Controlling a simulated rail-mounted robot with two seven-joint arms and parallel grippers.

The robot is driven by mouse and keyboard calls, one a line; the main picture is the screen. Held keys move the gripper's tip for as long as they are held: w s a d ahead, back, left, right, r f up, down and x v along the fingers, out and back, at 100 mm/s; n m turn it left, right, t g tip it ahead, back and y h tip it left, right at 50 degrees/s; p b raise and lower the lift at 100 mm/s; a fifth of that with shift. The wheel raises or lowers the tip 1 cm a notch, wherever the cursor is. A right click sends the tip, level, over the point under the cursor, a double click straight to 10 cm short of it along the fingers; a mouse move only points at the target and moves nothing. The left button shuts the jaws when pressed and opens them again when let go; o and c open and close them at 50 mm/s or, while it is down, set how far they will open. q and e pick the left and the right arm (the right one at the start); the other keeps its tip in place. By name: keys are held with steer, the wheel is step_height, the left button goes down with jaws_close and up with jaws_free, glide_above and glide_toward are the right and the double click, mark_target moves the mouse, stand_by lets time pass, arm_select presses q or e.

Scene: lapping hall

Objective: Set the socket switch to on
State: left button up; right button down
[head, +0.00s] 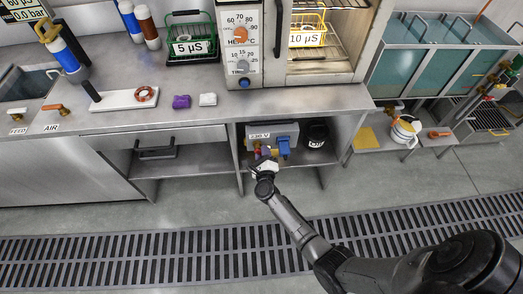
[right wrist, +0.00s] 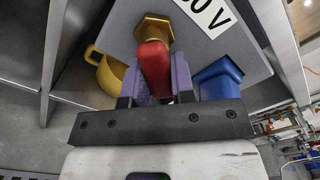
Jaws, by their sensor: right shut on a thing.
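The grey socket box (head: 284,130) sits in the open bay under the bench, with a label ending in "30 V" (right wrist: 207,10) on its front. In the right wrist view its switch has a brass hexagonal base (right wrist: 155,28) and a red lever (right wrist: 154,68). My right gripper (right wrist: 155,88) has its two purple fingers on either side of the red lever, shut on it. In the head view the same gripper (head: 264,163) is in front of the box's left part and hides most of the switch. My left gripper is not in view.
A blue socket part (right wrist: 218,78) is just right of the fingers. A yellow rounded thing (right wrist: 110,75) is left of the switch. A black object (head: 318,133) stands right of the box. The bay's side panels and the bench top (head: 250,98) enclose the space.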

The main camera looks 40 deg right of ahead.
steer(key=n+p, duration=0.1)
steer(key=r+n+p, duration=0.1)
steer(key=n, duration=0.1)
steer(key=shift+s+d+n, duration=0.1)
steer(key=shift+d+n, duration=0.05)
steer(key=shift+n, duration=0.15)
steer(key=n+p, duration=0.2)
steer(key=n, duration=0.1)
steer(key=shift+d+r, duration=0.1)
steer(key=shift+r, duration=0.15)
steer(key=shift+n+p, duration=0.3)
steer(key=shift+n, duration=0.2)
steer(key=shift+s, duration=0.1)
steer(key=shift+n, duration=0.3)
steer(key=c, duration=1)
jaws_free()
steer(key=shift+o, duration=0.2)
